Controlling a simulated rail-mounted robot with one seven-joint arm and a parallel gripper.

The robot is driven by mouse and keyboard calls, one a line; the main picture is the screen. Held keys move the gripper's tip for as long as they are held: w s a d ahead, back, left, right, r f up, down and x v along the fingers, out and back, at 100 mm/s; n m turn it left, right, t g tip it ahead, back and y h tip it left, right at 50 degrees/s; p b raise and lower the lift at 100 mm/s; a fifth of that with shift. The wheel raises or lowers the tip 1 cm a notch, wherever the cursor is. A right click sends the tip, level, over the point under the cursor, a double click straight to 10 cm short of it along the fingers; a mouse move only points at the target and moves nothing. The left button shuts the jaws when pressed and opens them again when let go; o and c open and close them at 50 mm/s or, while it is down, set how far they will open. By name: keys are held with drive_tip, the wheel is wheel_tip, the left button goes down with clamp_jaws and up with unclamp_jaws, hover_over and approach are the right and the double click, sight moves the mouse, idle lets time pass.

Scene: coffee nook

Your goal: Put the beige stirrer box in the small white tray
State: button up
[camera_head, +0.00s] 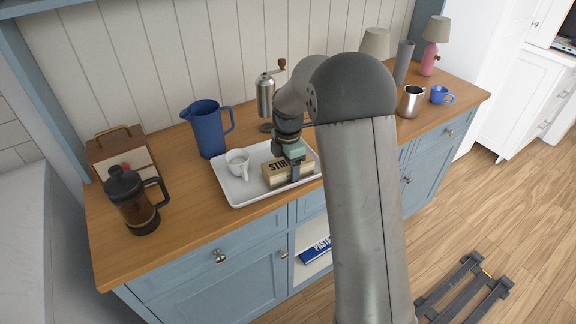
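The beige stirrer box (275,174), with dark "STIR" lettering, is at the right part of the small white tray (232,190). It looks low over or on the tray floor; I cannot tell whether it touches. The tray is on the wooden counter. My gripper (295,171) points down at the box's right part, with one finger in front of its near face. The other finger is hidden, so I cannot tell whether it grips the box. My arm hides part of the tray's right side.
A white cup (238,162) stands in the tray, left of the box. A blue pitcher (207,130) and a metal grinder (265,98) stand behind. A French press (131,200) is at left. A steel jug (411,101) and a blue mug (439,95) are at right.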

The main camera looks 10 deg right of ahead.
drive_tip(key=shift+r, duration=0.15)
wheel_tip(320, 180, up, 11)
drive_tip(key=shift+r, duration=0.1)
drive_tip(key=s+a+f+m, duration=0.1)
drive_tip(key=s+f+m, duration=0.1)
drive_tip(key=s+m, duration=0.8)
drive_tip(key=s+f+m, duration=0.2)
drive_tip(key=s+m, duration=0.8)
drive_tip(key=s, duration=1.2)
drive_tip(key=shift+a+f+m, duration=0.25)
drive_tip(key=shift+a+m, duration=0.05)
drive_tip(key=shift+a, duration=0.05)
